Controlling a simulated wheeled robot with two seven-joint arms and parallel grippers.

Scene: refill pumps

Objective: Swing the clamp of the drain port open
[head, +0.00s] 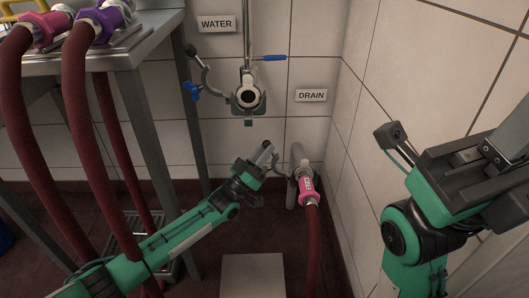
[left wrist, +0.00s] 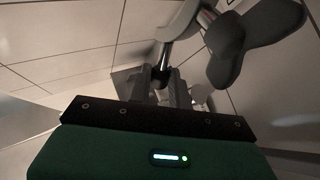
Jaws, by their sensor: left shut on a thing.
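The drain port sits low at the back wall near the corner. Its metal clamp (head: 281,164) curves out to the left of a pink coupling (head: 306,188), which carries a dark red hose (head: 313,240). My left gripper (head: 262,158) is at the left side of the port, shut on a part of the clamp. In the left wrist view my fingers (left wrist: 165,78) close around a dark bar, with a dark grey wing knob (left wrist: 236,45) beside it. How far the clamp stands open is hidden. My right gripper (head: 503,152) is at the right, away from the port, its fingertips unclear.
The water port (head: 248,96) with a blue-handled valve is above on the wall, its clamp (head: 197,80) swung left. A DRAIN sign (head: 312,95) hangs above the drain port. A metal bench (head: 130,55) with hoses stands left. A pale box (head: 252,275) is on the floor.

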